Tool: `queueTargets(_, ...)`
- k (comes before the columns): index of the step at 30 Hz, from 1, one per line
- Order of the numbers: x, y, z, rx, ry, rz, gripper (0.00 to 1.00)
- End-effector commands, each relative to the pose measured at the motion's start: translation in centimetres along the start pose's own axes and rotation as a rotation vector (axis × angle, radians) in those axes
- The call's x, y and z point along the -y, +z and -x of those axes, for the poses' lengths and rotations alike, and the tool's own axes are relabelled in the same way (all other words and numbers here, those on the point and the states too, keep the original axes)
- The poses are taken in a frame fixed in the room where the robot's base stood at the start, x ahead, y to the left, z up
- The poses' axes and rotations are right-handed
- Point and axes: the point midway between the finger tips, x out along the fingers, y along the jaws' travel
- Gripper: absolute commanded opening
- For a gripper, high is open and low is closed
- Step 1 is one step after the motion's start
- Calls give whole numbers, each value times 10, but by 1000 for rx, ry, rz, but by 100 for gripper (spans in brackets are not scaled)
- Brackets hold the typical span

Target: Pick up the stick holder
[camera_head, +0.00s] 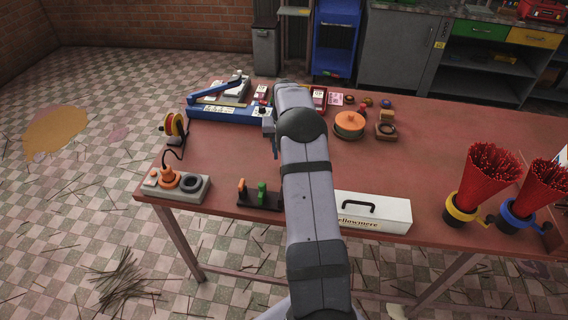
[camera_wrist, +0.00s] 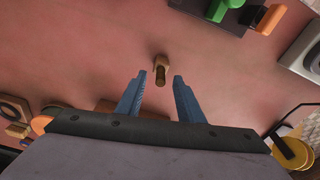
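A small tan-and-brass piece (camera_wrist: 161,66), which looks like the stick holder, is on the red-brown table in the wrist view. It has a light blocky end and a darker round end. My gripper (camera_wrist: 160,77) has two blue fingers spread apart, open and with nothing clamped. The piece appears between and just beyond the fingertips; I cannot tell the height gap. In the head view my arm hides this piece and most of my gripper.
A black stand with green and orange parts (camera_head: 260,194) and a grey extruder base (camera_head: 178,186) are near the front edge. A white box (camera_head: 372,212) lies right of my arm. A blue press (camera_head: 228,112) and orange round container (camera_head: 349,124) stand farther back. Red stick bundles (camera_head: 486,180) stand right.

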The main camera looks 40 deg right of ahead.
Motion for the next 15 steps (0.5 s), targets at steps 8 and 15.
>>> queueTargets(8, 1, 0, -24, 0, 0, 0, 34)
queueTargets(15, 1, 0, -26, -1, 0, 0, 34)
